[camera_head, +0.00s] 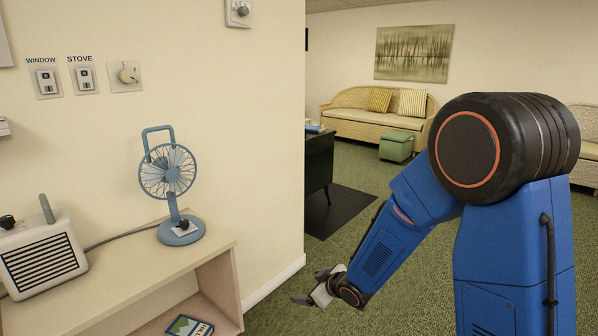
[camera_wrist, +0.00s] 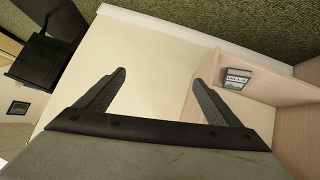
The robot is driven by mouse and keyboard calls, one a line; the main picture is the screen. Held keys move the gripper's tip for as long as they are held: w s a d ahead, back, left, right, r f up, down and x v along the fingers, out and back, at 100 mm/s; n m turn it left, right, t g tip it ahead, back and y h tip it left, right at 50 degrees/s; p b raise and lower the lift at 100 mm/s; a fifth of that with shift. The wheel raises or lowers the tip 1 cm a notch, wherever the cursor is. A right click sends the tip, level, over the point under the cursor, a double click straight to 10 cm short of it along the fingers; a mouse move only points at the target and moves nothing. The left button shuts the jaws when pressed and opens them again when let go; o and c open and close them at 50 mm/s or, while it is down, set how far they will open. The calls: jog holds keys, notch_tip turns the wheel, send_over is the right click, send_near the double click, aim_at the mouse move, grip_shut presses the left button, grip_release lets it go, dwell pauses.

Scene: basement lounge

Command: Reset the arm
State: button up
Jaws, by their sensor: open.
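My arm is at the right of the head view, bent, with its forearm reaching down and to the left. The wrist view is tilted and shows the cream wall behind the fingers.
A wooden shelf unit (camera_head: 222,282) at the left holds a blue fan (camera_head: 168,175) and a white radio-like box (camera_head: 40,262). A book (camera_head: 188,326) lies on its lower shelf. Wall switches (camera_head: 84,78) are above. Green carpet (camera_head: 340,255) is open beyond; a dark cabinet (camera_head: 318,160) stands farther back.

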jog(key=s+d+r+m+h, duration=0.3)
jog(key=s+d+r, duration=0.3)
jog(key=d+r, duration=0.3)
jog(key=s+d+r+m+h, duration=0.25)
jog(key=s+d+r, duration=0.3)
jog(key=d, duration=0.55)
jog(key=s+d+r+m+g, duration=0.1)
jog(key=s+d+r+m, duration=0.1)
jog(key=s, duration=1)
jog(key=s+d+r+m+g, duration=0.2)
jog(key=s+d+r+m, duration=0.1)
jog(key=s, duration=0.9)
jog(key=shift+d+r, duration=0.35)
jog(key=shift+r, duration=0.15)
